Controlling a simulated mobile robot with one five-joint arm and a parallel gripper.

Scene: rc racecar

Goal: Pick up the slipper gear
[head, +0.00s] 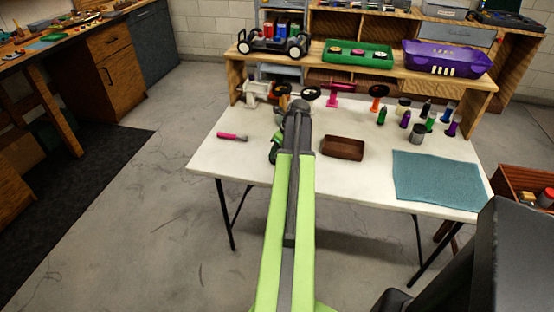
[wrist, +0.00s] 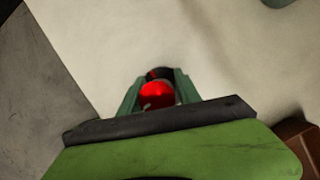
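My gripper (head: 274,153) is low over the white table, at the end of my lime-green arm, and largely hidden by it in the head view. In the wrist view its two green fingers (wrist: 157,86) stand on either side of a shiny red round thing (wrist: 156,96). A dark round part (wrist: 160,73) shows just beyond the red one. I cannot tell whether these are the slipper gear, or whether the fingers press on the red thing. No slipper gear is clearly recognisable in the head view.
The white table (head: 215,160) holds a brown tray (head: 342,148), a teal mat (head: 438,178), a pink-handled tool (head: 232,136) and several small bottles. A wooden shelf behind carries a car chassis (head: 275,46), a green tray (head: 338,60) with round parts, and a purple car body (head: 445,59).

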